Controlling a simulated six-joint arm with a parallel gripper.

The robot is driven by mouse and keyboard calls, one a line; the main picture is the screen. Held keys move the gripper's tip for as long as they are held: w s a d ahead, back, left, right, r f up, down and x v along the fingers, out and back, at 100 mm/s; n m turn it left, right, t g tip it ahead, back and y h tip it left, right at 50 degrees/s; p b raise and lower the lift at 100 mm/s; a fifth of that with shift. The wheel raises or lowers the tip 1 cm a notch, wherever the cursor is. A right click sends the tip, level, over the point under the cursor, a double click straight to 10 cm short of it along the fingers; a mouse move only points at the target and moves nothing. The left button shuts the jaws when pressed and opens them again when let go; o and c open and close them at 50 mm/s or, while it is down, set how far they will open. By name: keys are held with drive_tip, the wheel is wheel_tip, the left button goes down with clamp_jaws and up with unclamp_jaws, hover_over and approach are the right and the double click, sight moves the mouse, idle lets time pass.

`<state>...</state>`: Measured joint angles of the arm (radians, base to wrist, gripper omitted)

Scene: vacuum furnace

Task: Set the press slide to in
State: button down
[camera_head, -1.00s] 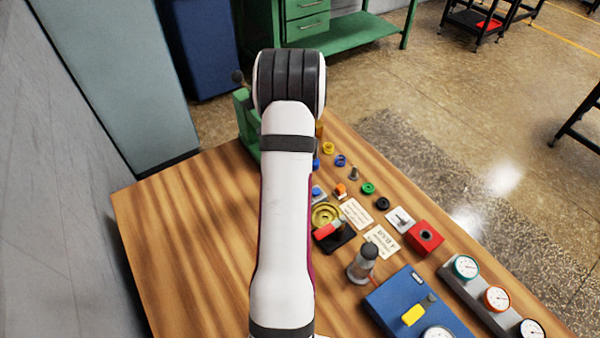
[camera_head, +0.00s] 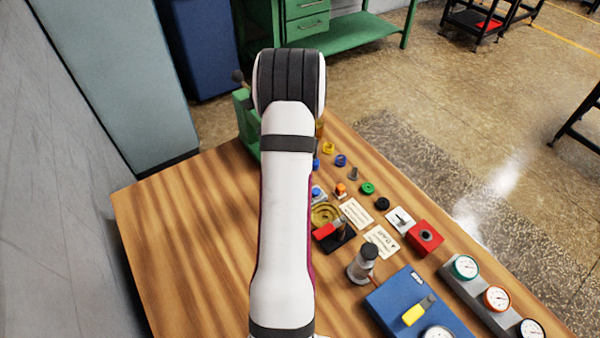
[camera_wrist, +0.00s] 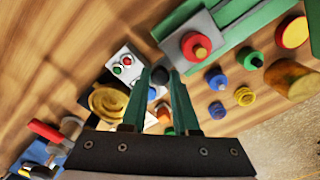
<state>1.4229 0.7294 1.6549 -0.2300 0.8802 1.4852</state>
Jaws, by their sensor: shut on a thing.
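The green press (camera_head: 245,118) stands at the far left corner of the wooden table, with a dark ball knob on top. My arm hides part of it in the head view. I cannot tell whether this knob belongs to the press slide. The head view hides my gripper behind the arm.
Several coloured rings and pegs lie right of my gripper in the wrist view. A button box (camera_wrist: 123,68) and brass dish (camera_wrist: 108,101) are left of it. A blue box (camera_head: 400,298) and dials (camera_head: 497,297) stand at the table's right. The table's left side is bare.

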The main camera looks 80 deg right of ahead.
idle(0.5)
drive_tip(key=shift+w+d, duration=1.2)
drive_tip(key=shift+d, duration=0.1)
drive_tip(key=c, duration=0.7)
unclamp_jaws()
